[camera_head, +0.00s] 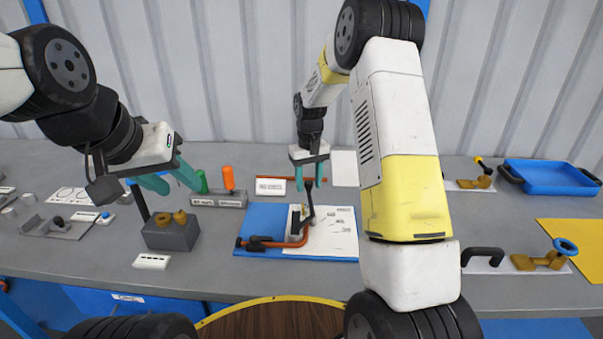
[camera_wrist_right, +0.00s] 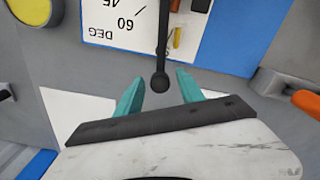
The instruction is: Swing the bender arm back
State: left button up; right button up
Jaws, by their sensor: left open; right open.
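The bender's dark arm (camera_head: 309,201) rises from the bender on a blue board (camera_head: 262,217) in the middle of the bench. In the right wrist view the arm (camera_wrist_right: 162,45) ends in a round black knob (camera_wrist_right: 160,83). My right gripper (camera_head: 309,186) is open above the bender. In its wrist view the knob lies between the two teal fingers (camera_wrist_right: 160,88), with space on both sides. A copper-coloured tube (camera_head: 304,237) lies bent at the bender. My left gripper (camera_head: 181,188) is open and empty above the left part of the bench.
A grey block with brown rings (camera_head: 172,235) stands under my left gripper. A grey holder (camera_head: 217,200) with green and orange handles is left of the board. A blue tray (camera_head: 550,178) sits at the back right. My right arm hides the bench right of the board.

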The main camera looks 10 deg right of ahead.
grip_shut()
dwell(1.4)
